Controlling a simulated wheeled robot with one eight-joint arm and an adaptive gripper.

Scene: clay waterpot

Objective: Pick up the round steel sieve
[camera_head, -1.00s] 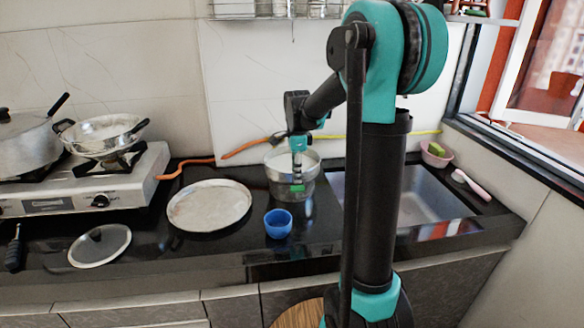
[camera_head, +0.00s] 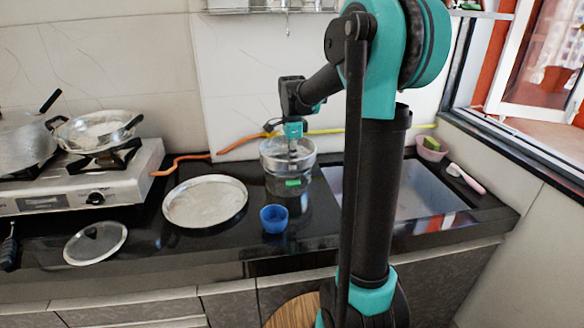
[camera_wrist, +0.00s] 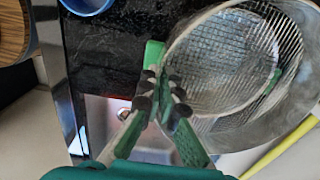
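The round steel sieve (camera_head: 273,151) is near the back of the counter, beside the sink. In the head view it appears raised above a steel pot (camera_head: 276,188) with a green patch on its front. In the wrist view the sieve's mesh (camera_wrist: 222,60) and round rim fill the upper right. My gripper (camera_head: 293,154) points down at the sieve. In the wrist view its green-padded fingers come together at the sieve's near rim and look shut on it. The exact contact is partly hidden by the fingers.
A blue cup (camera_head: 274,219) and a round metal plate (camera_head: 205,202) are to the left. A glass lid (camera_head: 95,243) and a stove (camera_head: 100,188) with pans are farther left. The sink (camera_head: 425,196) is on the right, with a pink bowl (camera_head: 432,149) behind it.

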